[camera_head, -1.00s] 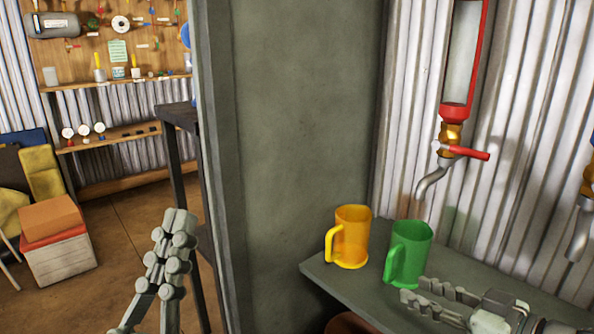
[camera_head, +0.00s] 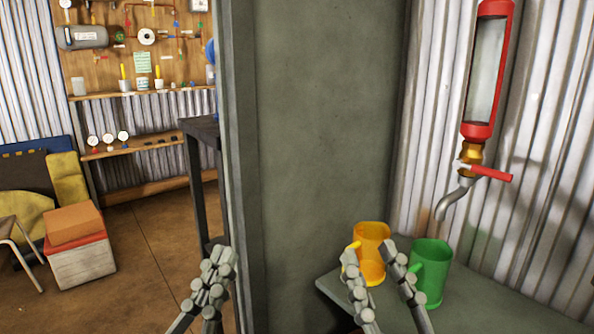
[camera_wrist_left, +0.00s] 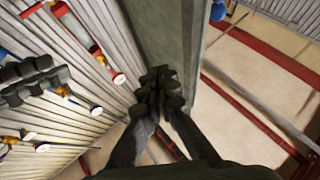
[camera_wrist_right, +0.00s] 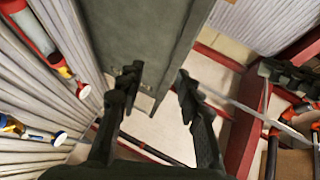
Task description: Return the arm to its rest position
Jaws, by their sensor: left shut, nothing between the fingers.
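My left gripper (camera_head: 216,278) is shut and empty in the head view, raised in front of the left edge of the grey-green pillar. Its closed fingers also show in the left wrist view (camera_wrist_left: 160,92). My right gripper (camera_head: 372,262) is open and points upward in front of the shelf. In the right wrist view its two fingers (camera_wrist_right: 156,85) stand apart with nothing between them. In the head view it partly covers a yellow mug (camera_head: 372,238) and the left side of a green mug (camera_head: 432,272); both mugs stand upright on the grey shelf (camera_head: 490,310).
A dispenser tube (camera_head: 485,75) with a red frame, red lever and metal spout hangs on the corrugated wall above the shelf. The grey-green pillar (camera_head: 320,130) rises between my arms. At left are a white box with a red lid (camera_head: 82,262), a chair and a dark stand.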

